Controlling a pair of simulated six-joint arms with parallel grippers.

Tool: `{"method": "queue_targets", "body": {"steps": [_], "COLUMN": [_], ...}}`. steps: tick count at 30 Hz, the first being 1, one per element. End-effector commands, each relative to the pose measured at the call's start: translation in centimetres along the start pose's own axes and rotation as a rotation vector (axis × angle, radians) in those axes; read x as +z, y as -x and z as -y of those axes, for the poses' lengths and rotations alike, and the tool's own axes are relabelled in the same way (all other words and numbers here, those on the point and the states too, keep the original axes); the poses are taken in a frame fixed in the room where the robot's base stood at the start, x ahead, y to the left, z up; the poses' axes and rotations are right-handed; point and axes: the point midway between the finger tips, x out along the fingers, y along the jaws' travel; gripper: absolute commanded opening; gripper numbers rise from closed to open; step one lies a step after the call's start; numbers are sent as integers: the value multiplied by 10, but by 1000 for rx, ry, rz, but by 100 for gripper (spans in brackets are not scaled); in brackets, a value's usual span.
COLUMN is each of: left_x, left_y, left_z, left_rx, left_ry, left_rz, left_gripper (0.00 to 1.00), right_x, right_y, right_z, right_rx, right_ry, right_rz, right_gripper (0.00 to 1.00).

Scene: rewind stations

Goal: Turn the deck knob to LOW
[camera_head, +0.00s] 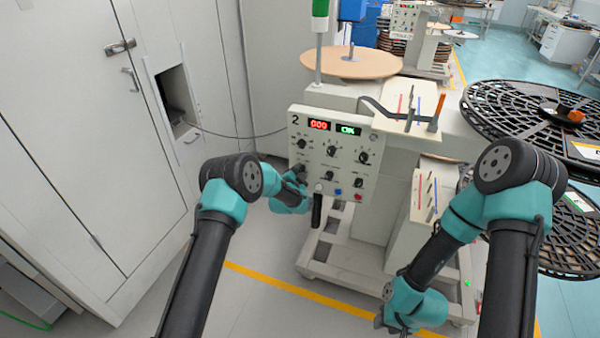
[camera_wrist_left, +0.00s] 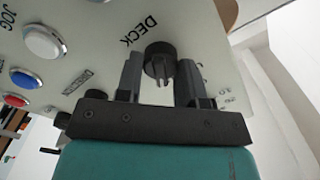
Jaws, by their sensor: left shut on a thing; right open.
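The deck knob (camera_wrist_left: 157,58) is a black round knob on the pale panel (camera_head: 334,130), beside the printed word DECK in the left wrist view. My left gripper (camera_wrist_left: 160,85) has one finger on each side of the knob and is shut on it. The small marks around the knob are too blurred to read, so its setting cannot be told. In the head view my left gripper (camera_head: 300,175) is at the panel's lower left corner and largely covers the knob. My right gripper (camera_head: 382,319) is open, low at the front, away from the panel.
Several other black knobs, such as one upper right (camera_head: 364,157), sit on the panel. White (camera_wrist_left: 43,42), blue (camera_wrist_left: 22,78) and red (camera_wrist_left: 15,100) buttons are near the deck knob. A black handle (camera_head: 317,210) hangs below the panel. Cabinets (camera_head: 85,130) stand left; black reels (camera_head: 530,115) lie right.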

Motion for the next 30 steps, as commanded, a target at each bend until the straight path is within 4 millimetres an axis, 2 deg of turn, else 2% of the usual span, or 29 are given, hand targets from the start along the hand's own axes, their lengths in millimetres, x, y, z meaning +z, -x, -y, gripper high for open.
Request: {"method": "queue_targets", "body": {"steps": [2, 3, 10, 22, 30], "left_x": [0, 0, 0, 0, 0], "left_y": [0, 0, 0, 5, 32], "left_z": [0, 0, 0, 0, 0], "left_rx": [0, 0, 0, 0, 1], "left_ry": [-1, -1, 0, 1, 2], "left_rz": [0, 0, 0, 0, 1], "left_gripper": [12, 39, 61, 61, 61], "right_x": [0, 0, 0, 0, 0], "right_y": [0, 0, 0, 0, 0], "right_z": [0, 0, 0, 0, 0], "right_rx": [0, 0, 0, 0, 0], "right_ry": [0, 0, 0, 0, 0], "right_rz": [0, 0, 0, 0, 0], "right_gripper": [43, 43, 43, 43, 43]}}
